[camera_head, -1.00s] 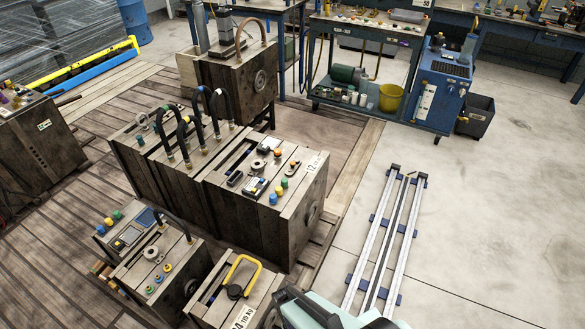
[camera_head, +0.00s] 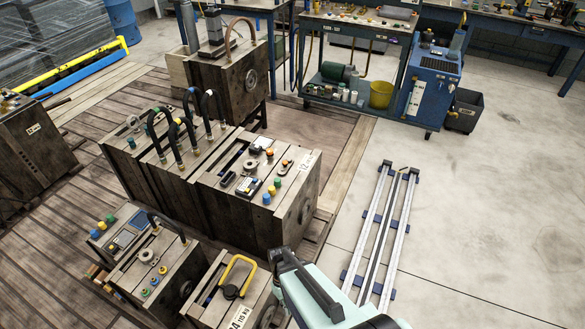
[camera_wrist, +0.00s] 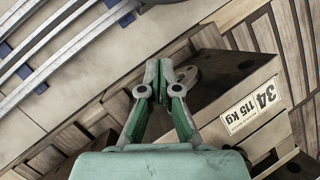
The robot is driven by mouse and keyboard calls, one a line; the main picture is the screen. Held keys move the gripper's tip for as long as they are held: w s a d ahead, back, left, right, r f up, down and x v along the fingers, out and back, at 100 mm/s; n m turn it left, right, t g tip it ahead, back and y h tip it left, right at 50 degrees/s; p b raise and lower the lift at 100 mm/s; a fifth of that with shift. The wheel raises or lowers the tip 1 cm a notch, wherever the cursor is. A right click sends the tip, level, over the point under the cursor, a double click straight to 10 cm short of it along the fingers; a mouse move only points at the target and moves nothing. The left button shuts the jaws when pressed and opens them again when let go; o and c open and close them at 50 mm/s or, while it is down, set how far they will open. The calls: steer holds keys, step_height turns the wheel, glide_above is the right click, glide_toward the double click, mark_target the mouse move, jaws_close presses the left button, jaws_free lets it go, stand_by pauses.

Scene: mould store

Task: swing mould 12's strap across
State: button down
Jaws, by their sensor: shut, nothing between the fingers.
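Mould 12 (camera_head: 262,218) is the large dark wooden-looking block in the middle of the head view, with its number label (camera_head: 308,162) at the top right edge. Small coloured caps and fittings sit on its top; I cannot tell which part is its strap. My gripper (camera_wrist: 161,66) shows in the wrist view with its fingers together and nothing between them. It is over the side of mould 34, near a grey round fitting (camera_wrist: 188,75). In the head view my pale green arm is at the bottom, right of mould 34, and the fingertips cannot be made out.
Mould 34 (camera_head: 206,309), with a yellow handle (camera_head: 240,272), stands in front of mould 12. Dark hoses (camera_head: 172,130) arch over the block to the left. Two floor rails (camera_head: 371,235) lie to the right.

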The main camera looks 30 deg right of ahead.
steer(key=w+d+r+n+t, duration=0.1)
steer(key=w+d+r+t, duration=0.1)
steer(key=w+d+r, duration=0.4)
steer(key=w+d+r+n+t+y, duration=0.1)
steer(key=w+d+r, duration=0.6)
steer(key=w, duration=0.8)
steer(key=w+d+r+n+t+b, duration=0.1)
steer(key=w+d+r+n+t, duration=0.1)
steer(key=w+d+r, duration=0.4)
steer(key=shift+w+d+r+n+t, duration=0.15)
steer(key=shift+w+d+t, duration=0.1)
steer(key=shift+w+d, duration=0.45)
steer(key=shift+w+d+r+n+t, duration=0.1)
steer(key=shift+w+d+t, duration=0.2)
steer(key=shift+w, duration=0.65)
steer(key=shift+w+d+r+n+t, duration=0.1)
steer(key=shift+w+d+r+t, duration=0.05)
steer(key=shift+w+d, duration=0.6)
steer(key=w+d+r+n+t+b, duration=0.1)
steer(key=w+d+r+t+b, duration=0.1)
steer(key=w+d+r, duration=0.4)
steer(key=shift+w+d+r+b, duration=0.3)
steer(key=shift+d+r+b, duration=0.3)
steer(key=shift+d, duration=0.6)
steer(key=shift+f, duration=0.2)
